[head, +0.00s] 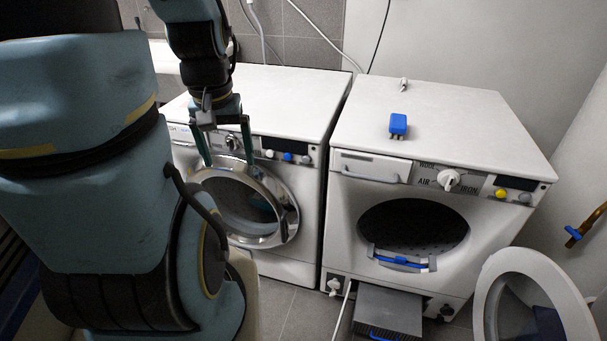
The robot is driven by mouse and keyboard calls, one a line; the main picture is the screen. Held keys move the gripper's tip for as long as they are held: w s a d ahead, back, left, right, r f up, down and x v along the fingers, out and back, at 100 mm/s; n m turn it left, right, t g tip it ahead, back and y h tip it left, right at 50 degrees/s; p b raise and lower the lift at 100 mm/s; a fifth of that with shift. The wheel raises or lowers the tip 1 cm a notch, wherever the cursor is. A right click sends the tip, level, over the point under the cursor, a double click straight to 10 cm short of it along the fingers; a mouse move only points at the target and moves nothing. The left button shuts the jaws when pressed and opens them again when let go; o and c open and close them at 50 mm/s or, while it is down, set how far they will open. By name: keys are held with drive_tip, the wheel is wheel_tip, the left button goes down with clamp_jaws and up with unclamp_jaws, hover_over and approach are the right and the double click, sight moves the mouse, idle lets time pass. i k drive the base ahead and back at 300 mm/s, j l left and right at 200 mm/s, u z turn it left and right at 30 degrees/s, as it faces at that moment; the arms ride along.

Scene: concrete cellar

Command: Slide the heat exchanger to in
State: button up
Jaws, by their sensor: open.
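The heat exchanger (388,309) is a grey box low at the front of the right-hand machine, the dryer (345,240). It sticks out of the opening at the dryer's base, with a blue handle at its front near the bottom edge of the view. My gripper (229,163) is open and empty, with two teal fingers pointing down in front of the left-hand washing machine's panel. It is up and to the left of the heat exchanger, well apart from it. The back of the heat exchanger is hidden inside the dryer.
The dryer's round door (535,295) stands open at the right. A blue-handled piece (400,261) sits at the drum opening's lower rim. A white hose or rod (343,312) runs beside the heat exchanger. The washing machine (312,190) stands left. A blue object (398,124) lies on the dryer.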

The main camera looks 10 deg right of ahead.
sight(381, 313)
drive_tip(key=k+l+z, duration=0.15)
drive_tip(key=k, duration=0.2)
drive_tip(key=k+z, duration=0.2)
drive_tip(key=k, duration=0.2)
drive_tip(key=k+l, duration=0.1)
drive_tip(key=l, duration=0.2)
drive_tip(key=k+l+z, duration=0.15)
drive_tip(key=i+l, duration=0.05)
drive_tip(key=l, duration=0.05)
